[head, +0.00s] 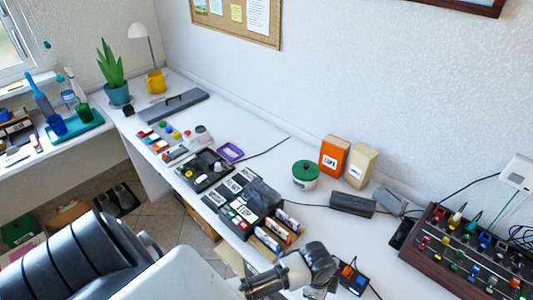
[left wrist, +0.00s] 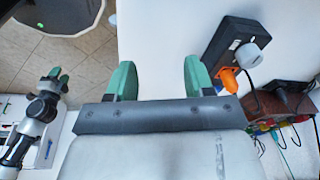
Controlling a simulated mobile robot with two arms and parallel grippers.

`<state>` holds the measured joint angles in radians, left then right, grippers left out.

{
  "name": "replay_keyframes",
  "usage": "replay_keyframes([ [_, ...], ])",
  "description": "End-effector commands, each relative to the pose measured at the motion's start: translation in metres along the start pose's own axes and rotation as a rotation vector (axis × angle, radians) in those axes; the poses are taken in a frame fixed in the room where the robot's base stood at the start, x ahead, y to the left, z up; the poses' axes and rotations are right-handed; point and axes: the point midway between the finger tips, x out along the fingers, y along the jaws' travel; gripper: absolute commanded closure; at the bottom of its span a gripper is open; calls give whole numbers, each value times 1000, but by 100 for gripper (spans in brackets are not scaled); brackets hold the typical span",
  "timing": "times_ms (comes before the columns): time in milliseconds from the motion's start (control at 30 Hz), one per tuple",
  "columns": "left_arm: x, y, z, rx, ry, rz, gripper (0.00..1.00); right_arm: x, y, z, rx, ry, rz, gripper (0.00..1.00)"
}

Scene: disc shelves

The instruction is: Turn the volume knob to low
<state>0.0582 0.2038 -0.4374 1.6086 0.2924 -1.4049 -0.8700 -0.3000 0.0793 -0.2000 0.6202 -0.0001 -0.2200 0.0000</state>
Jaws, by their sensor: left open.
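No label reading volume is legible, so I cannot tell which knob is the volume knob. A wood-sided panel (head: 425,253) with several coloured knobs and plugs stands at the right in the head view. It shows partly at the right edge in the left wrist view (left wrist: 292,102).
A black box (left wrist: 226,46) with a grey round piece and an orange plug (left wrist: 229,79) lies right of my left fingers. A green-lidded pot (head: 305,175), orange box (head: 334,156) and tan box (head: 360,166) stand by the wall. Batteries (head: 268,240) lie near the front edge.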

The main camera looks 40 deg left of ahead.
Motion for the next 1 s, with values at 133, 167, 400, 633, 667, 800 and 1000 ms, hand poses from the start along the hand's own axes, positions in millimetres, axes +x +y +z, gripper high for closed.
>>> replay_keyframes([
  [133, 12, 27, 16, -213, 13, -22, 47, 6, 0, 1, 0, 0, 0, 57],
  [167, 15, 31, 20, -255, 14, -27, 47, 7, 0, 1, 0, 0, 0, 57],
  [400, 34, 63, 50, -557, 15, -68, 47, 15, 0, 2, 0, 0, 0, 57],
  [633, 58, 85, 76, -759, 6, -101, 47, 24, 0, 2, 0, 0, 0, 57],
  [667, 64, 87, 78, -764, 3, -101, 47, 25, 0, 2, 0, 0, 0, 57],
  [800, 89, 94, 89, -791, -6, -101, 47, 31, 0, 3, 0, 0, 0, 57],
  [1000, 124, 107, 104, -825, -19, -102, 47, 39, 0, 4, 0, 0, 0, 57],
])
